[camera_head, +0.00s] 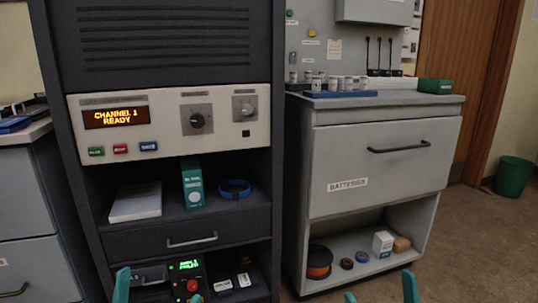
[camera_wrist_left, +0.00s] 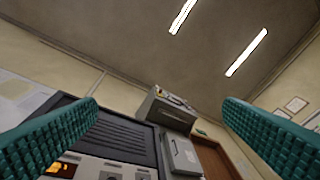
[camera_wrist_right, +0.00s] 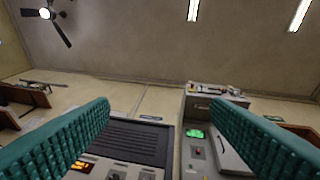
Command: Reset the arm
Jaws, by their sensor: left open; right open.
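My left gripper (camera_head: 159,290) shows at the bottom edge of the head view, in front of the rack's lower shelf. Its teal fingers stand wide apart in the left wrist view (camera_wrist_left: 160,104), with nothing between them. My right gripper (camera_head: 380,289) shows at the bottom edge, in front of the lower part of the grey cabinet. Its fingers are also wide apart and empty in the right wrist view (camera_wrist_right: 158,104). Both grippers point upward, and both wrist views look toward the ceiling. Neither gripper is seen touching anything. The arms behind them are out of view.
The dark rack (camera_head: 170,45) carries a control panel (camera_head: 165,135) reading "CHANNEL 1 READY". A green box (camera_head: 192,182) and a blue tape roll (camera_head: 234,188) sit on its shelf. The grey batteries cabinet (camera_head: 385,185) stands right. Floor is free beside the green bin (camera_head: 513,177).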

